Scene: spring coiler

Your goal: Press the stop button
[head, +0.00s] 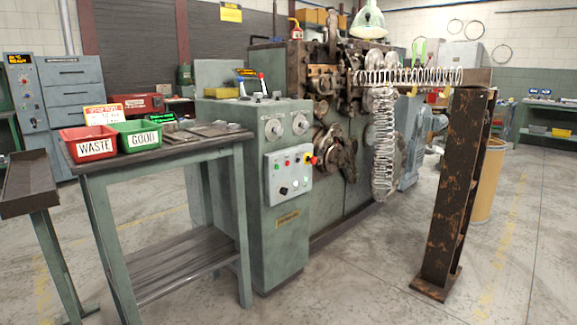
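A light grey control panel (272,190) is on the front of the green coiler cabinet (262,222), near the middle of the head view. Its top row has small coloured buttons, among them a green button (276,167) and a red button (291,162). A larger red-and-yellow button (312,159) is at the panel's upper right. A black knob (284,190) is lower down. The labels are too small to read, so I cannot tell which button is marked stop. Neither of my grippers is in view.
A green table (146,158) with a red WASTE bin (86,141) and a green GOOD bin (137,134) stands left of the panel. The floor (350,265) before the panel is clear.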

